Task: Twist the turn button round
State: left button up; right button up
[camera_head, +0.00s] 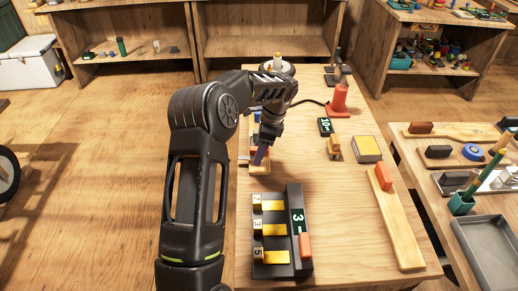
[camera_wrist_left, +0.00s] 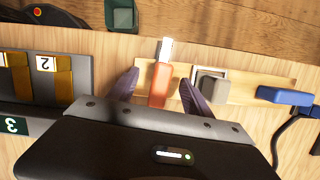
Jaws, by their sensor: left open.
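An orange-red bar with a pale metal end, which looks like the turn button (camera_wrist_left: 160,84), lies across a light wooden strip (camera_wrist_left: 238,92) in the left wrist view. My left gripper (camera_wrist_left: 159,79) is open, with one dark finger on each side of the orange bar. I cannot tell whether either finger touches it. In the head view my left gripper (camera_head: 261,156) reaches down over the wooden strip (camera_head: 260,170), and the arm and fingers hide most of the button. My right gripper is not in view.
A grey block in a pale frame (camera_wrist_left: 212,86) and a blue handle (camera_wrist_left: 286,97) lie beside the button. A dark rack with yellow blocks (camera_head: 283,265) stands nearer on the bench.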

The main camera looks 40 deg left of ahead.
pick_arm(q)
jog(key=shift+r, duration=0.1)
notch_tip(320, 180, up, 7)
jog(key=p, duration=0.5)
dwell(0.6)
